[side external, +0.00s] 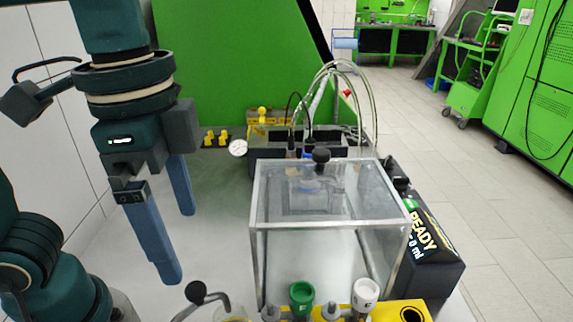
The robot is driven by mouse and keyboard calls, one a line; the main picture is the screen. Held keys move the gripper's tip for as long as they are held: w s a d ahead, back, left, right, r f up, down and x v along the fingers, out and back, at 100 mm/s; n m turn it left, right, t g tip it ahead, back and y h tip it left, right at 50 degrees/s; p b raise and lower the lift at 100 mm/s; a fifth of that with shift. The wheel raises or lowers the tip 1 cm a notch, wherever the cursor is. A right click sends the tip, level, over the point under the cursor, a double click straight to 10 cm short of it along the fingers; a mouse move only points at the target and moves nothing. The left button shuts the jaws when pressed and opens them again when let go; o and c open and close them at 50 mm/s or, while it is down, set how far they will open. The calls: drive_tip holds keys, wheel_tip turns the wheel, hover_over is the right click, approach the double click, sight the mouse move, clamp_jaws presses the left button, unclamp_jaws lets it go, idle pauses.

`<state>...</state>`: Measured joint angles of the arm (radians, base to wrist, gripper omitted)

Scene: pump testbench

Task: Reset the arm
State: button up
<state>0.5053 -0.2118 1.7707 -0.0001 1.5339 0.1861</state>
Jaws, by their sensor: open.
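My gripper (177,242) hangs at the left of the side external view with its two long blue fingers pointing down. The fingers stand wide apart, and nothing is between them. It is over the grey bench top (215,185), to the left of the clear box. I cannot tell how high the fingertips are above the bench.
A clear metal-framed box (332,192) with a black knob stands mid-bench. A black display unit (432,248) reading READY is at its right. Green and white caps (302,293) and a black-knobbed lever (195,291) are in front. Hoses (345,68) and a gauge (238,148) are behind.

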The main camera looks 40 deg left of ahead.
drive_tip(key=w+a+f+n+t, duration=0.2)
drive_tip(key=a+f+n+t, duration=0.3)
drive_tip(key=a+n, duration=0.3)
drive_tip(key=shift+f, duration=0.35)
